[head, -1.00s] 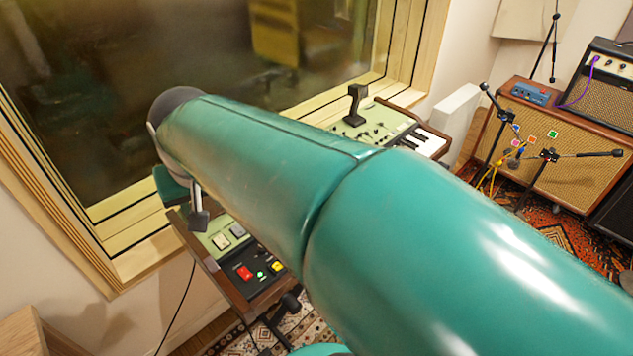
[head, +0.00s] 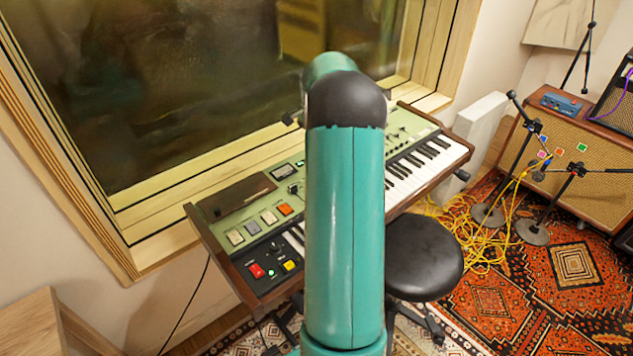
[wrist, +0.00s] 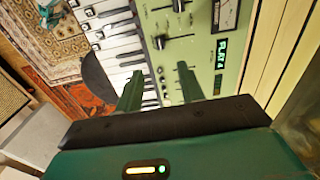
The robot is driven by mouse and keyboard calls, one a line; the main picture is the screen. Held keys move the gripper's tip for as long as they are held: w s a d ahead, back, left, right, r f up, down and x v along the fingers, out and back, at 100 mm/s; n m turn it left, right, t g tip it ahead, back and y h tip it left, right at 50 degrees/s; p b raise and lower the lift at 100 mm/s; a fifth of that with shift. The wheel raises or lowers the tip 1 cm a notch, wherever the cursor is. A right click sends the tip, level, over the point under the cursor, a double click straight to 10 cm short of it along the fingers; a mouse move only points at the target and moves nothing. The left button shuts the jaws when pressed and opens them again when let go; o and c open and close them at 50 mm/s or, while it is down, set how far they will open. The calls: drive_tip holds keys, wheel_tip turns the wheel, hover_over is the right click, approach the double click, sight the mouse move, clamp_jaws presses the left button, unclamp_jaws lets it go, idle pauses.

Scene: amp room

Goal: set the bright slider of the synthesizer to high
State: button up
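The synthesizer (head: 455,160) stands below the window, with a green panel, white keys and a wooden case. My arm covers its middle in the head view. In the wrist view, its green panel (wrist: 203,22) shows several dark slider caps, among them an upper slider (wrist: 179,5), a left slider (wrist: 160,41) and one close to the right finger (wrist: 182,66). I cannot read which is the bright slider. My gripper (wrist: 158,72) is open and empty, its two green fingers apart over the panel and key edge. I cannot tell whether a finger touches anything.
A lit display (wrist: 222,57) and a meter (wrist: 229,14) sit right of the sliders. A black stool (head: 424,258) stands in front of the keys. Yellow cables (head: 470,235), microphone stands and an amplifier (head: 570,150) are at the right. The window (head: 180,90) is behind.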

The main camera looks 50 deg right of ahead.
drive_tip(key=f, duration=1.4)
drive_tip(key=shift+s+d+f, duration=0.15)
drive_tip(key=shift+d+f, duration=0.15)
drive_tip(key=shift+d, duration=0.1)
clamp_jaws()
